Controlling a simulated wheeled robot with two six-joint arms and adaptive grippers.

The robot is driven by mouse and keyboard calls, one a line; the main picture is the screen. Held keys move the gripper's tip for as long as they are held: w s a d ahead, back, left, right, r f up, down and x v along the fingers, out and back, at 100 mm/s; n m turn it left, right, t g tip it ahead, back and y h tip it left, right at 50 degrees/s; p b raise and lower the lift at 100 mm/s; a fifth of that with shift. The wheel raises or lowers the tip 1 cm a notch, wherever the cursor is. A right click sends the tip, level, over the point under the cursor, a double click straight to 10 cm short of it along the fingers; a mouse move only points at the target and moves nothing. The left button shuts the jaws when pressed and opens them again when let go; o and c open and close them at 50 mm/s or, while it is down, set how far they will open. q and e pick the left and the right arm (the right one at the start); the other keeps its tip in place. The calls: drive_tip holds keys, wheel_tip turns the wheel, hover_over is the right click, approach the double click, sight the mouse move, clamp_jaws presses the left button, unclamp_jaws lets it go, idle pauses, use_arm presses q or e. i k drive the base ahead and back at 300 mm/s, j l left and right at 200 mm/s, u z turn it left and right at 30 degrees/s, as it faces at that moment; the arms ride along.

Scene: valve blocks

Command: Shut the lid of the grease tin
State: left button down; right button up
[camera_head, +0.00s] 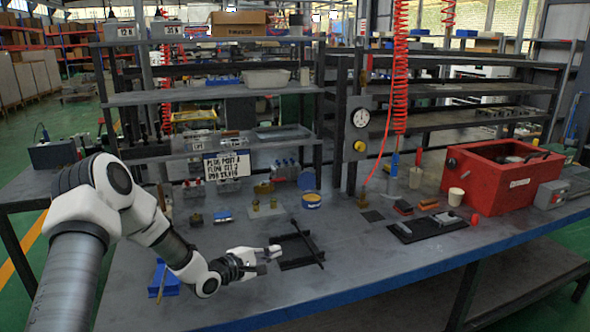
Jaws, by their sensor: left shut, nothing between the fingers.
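The grease tin (311,203) stands on the bench near the middle, a small round tin with yellow and blue on it. A blue disc (307,180), which looks like its lid, stands raised at the tin's back edge. My left gripper (277,252) is shut and empty, low over the bench, in front of the tin and to its left. It is apart from the tin, beside a black frame (297,250). My right gripper is not in view.
Brass pieces (265,206) stand left of the tin, with small valve blocks behind. A red box (497,178), a cup (455,196) and a dark tray (428,227) are at the right. A blue bin (165,280) is at the left. The front bench is mostly clear.

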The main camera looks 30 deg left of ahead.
sight(306, 181)
drive_tip(key=i+j, duration=1.2)
drive_tip(key=i, duration=0.05)
